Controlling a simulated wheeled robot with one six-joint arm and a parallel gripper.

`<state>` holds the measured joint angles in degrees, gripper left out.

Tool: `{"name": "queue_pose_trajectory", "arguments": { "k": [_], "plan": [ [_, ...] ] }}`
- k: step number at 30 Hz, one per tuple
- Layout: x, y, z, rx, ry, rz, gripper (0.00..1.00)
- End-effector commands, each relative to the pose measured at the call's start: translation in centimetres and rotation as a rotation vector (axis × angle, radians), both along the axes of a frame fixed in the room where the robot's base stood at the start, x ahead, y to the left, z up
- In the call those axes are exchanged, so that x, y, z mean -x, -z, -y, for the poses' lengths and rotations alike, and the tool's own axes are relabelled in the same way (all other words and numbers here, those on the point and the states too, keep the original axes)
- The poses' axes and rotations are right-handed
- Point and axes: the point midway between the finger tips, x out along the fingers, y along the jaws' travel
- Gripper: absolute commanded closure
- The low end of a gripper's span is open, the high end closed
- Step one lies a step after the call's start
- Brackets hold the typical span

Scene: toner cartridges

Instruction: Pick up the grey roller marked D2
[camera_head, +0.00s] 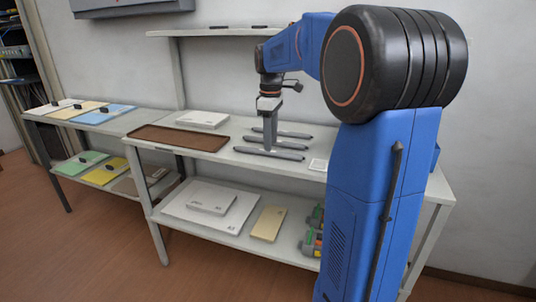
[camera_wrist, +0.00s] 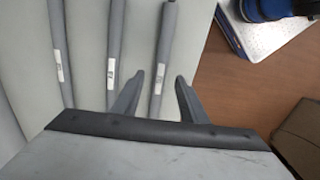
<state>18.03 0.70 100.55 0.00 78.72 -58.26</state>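Three grey rollers lie side by side on the upper table: a far one (camera_head: 294,134), a middle one, and a near one (camera_head: 268,154). In the wrist view they show as a left roller (camera_wrist: 56,45), a middle roller (camera_wrist: 115,40) and a right roller (camera_wrist: 167,35), each with a white label too small to read. I cannot tell which is D2. My gripper (camera_wrist: 170,72) is open, pointing down over the rollers. The right roller's lower part appears between its fingers; I cannot tell whether they touch it. In the head view my gripper (camera_head: 269,145) hides part of the rollers.
An empty brown tray (camera_head: 178,138) and a white box (camera_head: 203,120) are left of the rollers. A lower shelf (camera_head: 240,240) holds boxes and green-and-grey items. A narrow shelf (camera_head: 222,31) is above.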

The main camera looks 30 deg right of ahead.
Motion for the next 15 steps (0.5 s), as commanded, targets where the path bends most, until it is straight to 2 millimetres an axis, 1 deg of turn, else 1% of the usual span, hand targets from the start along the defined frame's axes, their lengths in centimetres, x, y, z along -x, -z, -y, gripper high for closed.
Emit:
{"name": "queue_pose_trajectory", "arguments": {
  "k": [1, 3, 6, 9, 15],
  "plan": [
    [0.1, 0.8, 0.0, -0.001, 0.000, -0.002, 0.61],
    [0.2, 1.8, 0.0, -0.001, 0.000, -0.002, 0.61],
    [0.1, 2.7, 0.0, 0.000, 0.000, -0.001, 0.61],
    [0.1, 3.2, 0.0, -0.001, 0.000, -0.001, 0.61],
    [0.1, 3.3, 0.0, 0.000, 0.000, 0.000, 0.61]
  ]
}}
